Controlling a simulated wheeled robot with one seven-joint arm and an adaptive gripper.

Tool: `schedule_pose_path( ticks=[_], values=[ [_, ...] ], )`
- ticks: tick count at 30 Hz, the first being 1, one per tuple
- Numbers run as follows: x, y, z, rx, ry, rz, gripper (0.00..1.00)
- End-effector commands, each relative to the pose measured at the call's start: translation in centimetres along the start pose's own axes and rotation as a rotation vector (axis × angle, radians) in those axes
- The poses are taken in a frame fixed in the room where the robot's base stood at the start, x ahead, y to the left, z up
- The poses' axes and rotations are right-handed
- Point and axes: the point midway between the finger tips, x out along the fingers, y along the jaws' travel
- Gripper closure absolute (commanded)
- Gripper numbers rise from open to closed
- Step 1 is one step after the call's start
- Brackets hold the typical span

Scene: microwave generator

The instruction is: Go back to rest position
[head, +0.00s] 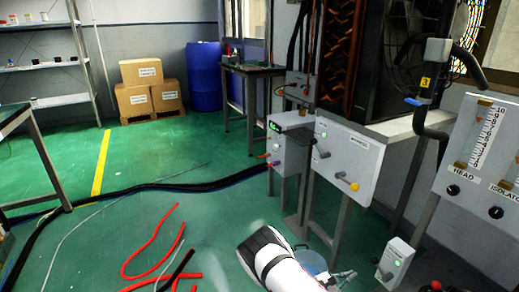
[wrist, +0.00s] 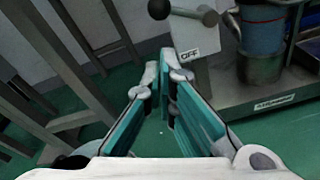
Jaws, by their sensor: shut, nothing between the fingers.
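My gripper (wrist: 163,82) shows in the wrist view with its two teal-padded fingers converging and meeting at the tips, with nothing between them. In the head view my white and black arm reaches in from the bottom centre. My gripper (head: 343,277) is partly visible at its right end, low over the floor. It is to the left of a small grey lever box (head: 395,262). In the wrist view a lever box (wrist: 194,50) labelled OFF is just beyond the fingertips, and its dark lever knob is at the top.
A white panel (head: 347,158) with a lever and yellow knob and a gauge panel (head: 484,150) stand right. Red hoses (head: 152,243) and black cables (head: 150,190) lie on the green floor. Boxes (head: 150,92) and a blue barrel (head: 204,78) are at the back.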

Motion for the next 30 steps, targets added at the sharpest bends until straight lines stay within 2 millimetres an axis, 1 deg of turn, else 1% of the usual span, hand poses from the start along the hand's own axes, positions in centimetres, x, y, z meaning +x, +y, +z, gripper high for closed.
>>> schedule_pose_path(
  ticks=[1, 5, 6, 10, 15, 21, 23, 24, 30],
  values=[
    [-0.1, 1.1, 1.6, 0.038, -0.010, -0.028, 1.00],
    [-0.7, 3.2, 6.4, 0.147, -0.038, -0.135, 1.00],
    [-1.0, 3.7, 8.0, 0.182, -0.045, -0.169, 1.00],
    [-2.0, 5.0, 13.0, 0.290, -0.063, -0.284, 1.00],
    [-3.7, 5.7, 19.3, 0.423, -0.071, -0.433, 1.00],
    [-6.4, 5.6, 26.4, 0.570, -0.059, -0.603, 1.00],
    [-7.3, 5.3, 28.5, 0.613, -0.053, -0.654, 1.00],
    [-7.9, 5.1, 29.8, 0.640, -0.048, -0.687, 1.00],
    [-11.5, 3.6, 36.0, 0.771, -0.003, -0.845, 1.00]
  ],
)
